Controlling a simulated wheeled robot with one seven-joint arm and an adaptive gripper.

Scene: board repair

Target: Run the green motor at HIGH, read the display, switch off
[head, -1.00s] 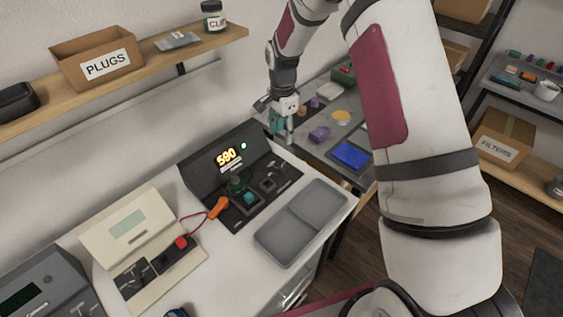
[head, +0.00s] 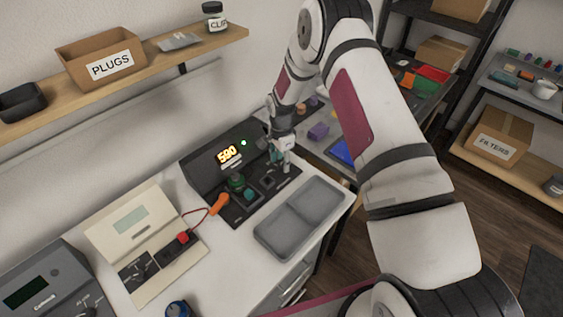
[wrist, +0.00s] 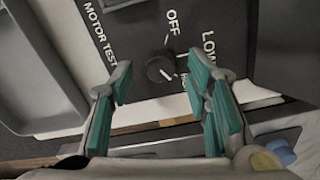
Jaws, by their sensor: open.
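The dark motor test unit (head: 195,171) stands on the bench by the wall. Its lit display (head: 228,153) reads 590 in orange, and a green light (head: 244,142) glows beside it. A green motor (head: 236,182) sits on the unit's panel. My gripper (head: 283,163) is over the panel's right end. In the wrist view, my gripper (wrist: 161,85) has its teal-padded fingers apart, with the round black knob (wrist: 159,68) appearing between the tips. OFF and LOW are readable by the knob; a third label is mostly hidden by a finger. I cannot tell the knob's setting.
A grey two-part tray (head: 300,217) lies in front of the unit. An orange plug-like piece (head: 219,204) on a red lead runs to a beige tester (head: 130,222) at left. A shelf with a PLUGS box (head: 100,63) hangs above. A side table adjoins at right.

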